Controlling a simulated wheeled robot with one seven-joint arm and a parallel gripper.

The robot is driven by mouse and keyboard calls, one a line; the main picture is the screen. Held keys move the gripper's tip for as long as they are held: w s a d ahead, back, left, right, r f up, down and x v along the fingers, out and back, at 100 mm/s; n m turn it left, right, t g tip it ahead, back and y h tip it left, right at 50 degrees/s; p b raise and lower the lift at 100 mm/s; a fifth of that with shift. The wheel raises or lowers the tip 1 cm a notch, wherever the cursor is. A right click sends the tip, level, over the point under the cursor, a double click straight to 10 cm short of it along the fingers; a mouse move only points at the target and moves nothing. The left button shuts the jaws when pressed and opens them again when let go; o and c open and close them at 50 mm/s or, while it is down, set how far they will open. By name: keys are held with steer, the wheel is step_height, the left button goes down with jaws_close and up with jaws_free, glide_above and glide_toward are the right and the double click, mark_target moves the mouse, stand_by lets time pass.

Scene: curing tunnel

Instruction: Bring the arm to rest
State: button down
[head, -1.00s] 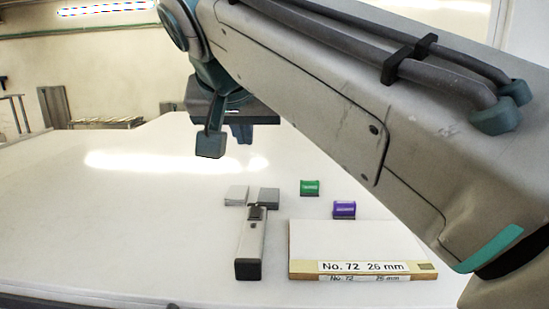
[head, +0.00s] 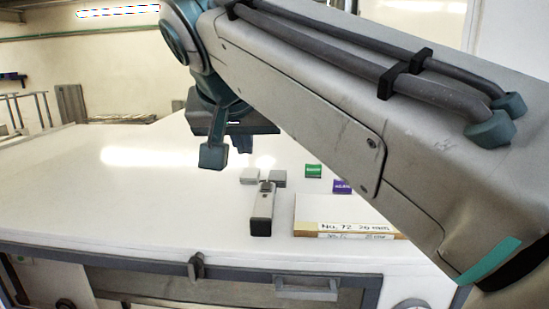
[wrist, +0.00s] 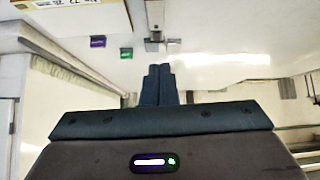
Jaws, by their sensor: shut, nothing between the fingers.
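My gripper (head: 241,144) hangs above the white table (head: 150,200) in the head view, partly hidden behind my own wrist. In the wrist view my gripper (wrist: 157,72) has its two fingers together and nothing between them. It is apart from everything on the table. My arm reaches across the right half of the head view and hides part of the table.
On the table stand a grey-and-black device (head: 262,208), two small grey blocks (head: 250,175), a green block (head: 313,170), a purple block (head: 341,186) and a board labelled No. 72 (head: 340,212). The table's left side is clear. A handle (head: 305,288) is on its front.

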steer(key=d+f+g+b, duration=0.1)
steer(key=d+f+b, duration=0.1)
steer(key=d+f, duration=0.5)
steer(key=d+f+g+b, duration=0.2)
steer(key=d+f, duration=0.1)
steer(key=f, duration=0.8)
steer(key=s+d+f+g+b, duration=0.1)
steer(key=s+d+f, duration=0.3)
steer(key=f, duration=0.8)
steer(key=s+d+f+g+b, duration=0.1)
steer(key=s+d+f+b, duration=0.3)
steer(key=f, duration=0.9)
steer(key=shift+s+d, duration=0.8)
steer(key=shift+s, duration=0.45)
